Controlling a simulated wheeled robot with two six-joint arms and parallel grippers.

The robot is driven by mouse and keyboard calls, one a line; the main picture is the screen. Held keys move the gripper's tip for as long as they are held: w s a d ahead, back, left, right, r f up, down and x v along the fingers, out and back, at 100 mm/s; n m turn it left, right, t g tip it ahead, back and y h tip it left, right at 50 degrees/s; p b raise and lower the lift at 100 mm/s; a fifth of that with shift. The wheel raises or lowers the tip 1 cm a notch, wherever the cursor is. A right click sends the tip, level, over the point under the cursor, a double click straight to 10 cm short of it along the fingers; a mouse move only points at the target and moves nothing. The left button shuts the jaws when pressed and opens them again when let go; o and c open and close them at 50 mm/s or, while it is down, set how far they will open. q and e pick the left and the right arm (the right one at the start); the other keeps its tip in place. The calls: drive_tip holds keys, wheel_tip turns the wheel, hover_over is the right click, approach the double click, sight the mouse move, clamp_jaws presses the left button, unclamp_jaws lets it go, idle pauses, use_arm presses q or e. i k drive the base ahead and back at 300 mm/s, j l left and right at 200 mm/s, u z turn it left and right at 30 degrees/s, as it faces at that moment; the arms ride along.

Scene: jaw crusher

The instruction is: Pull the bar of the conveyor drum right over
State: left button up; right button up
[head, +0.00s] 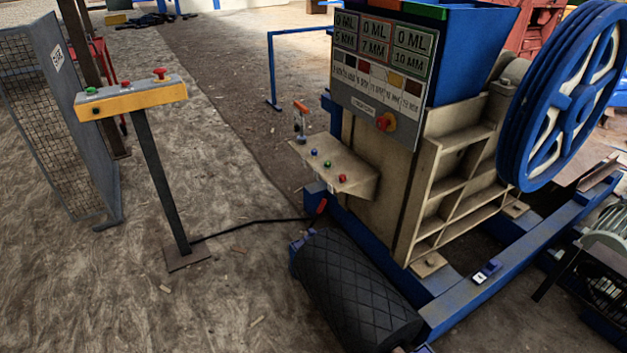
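The conveyor drum (358,290), a black roller with a diamond-patterned surface, lies low at the front of the blue machine frame. A short red-ended piece (321,207) sticks up just behind the drum's far left end. A thin dark line runs from there along the ground to the left; I cannot tell whether it is a bar or a cable. A small lever with an orange handle (301,107) stands on the beige button shelf (335,167). I cannot tell for certain which piece is the drum's bar. Neither of my grippers is in view.
A yellow and grey button box (132,97) stands on a dark post (160,180) at left, beside a mesh guard (60,110). The crusher body (455,170) and blue flywheel (565,90) fill the right. The ground left of the drum is mostly open.

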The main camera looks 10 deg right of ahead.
sight(362, 308)
drive_tip(key=i+j+z, duration=0.2)
drive_tip(key=i+j, duration=0.3)
drive_tip(key=i+j+z, duration=0.2)
drive_tip(key=i+j, duration=0.4)
drive_tip(key=i+j+z, duration=0.25)
drive_tip(key=i+j, duration=0.25)
drive_tip(key=j, duration=0.15)
drive_tip(key=i+j, duration=0.25)
drive_tip(key=i+j+z, duration=0.1)
drive_tip(key=j, duration=0.35)
drive_tip(key=i+j, duration=0.35)
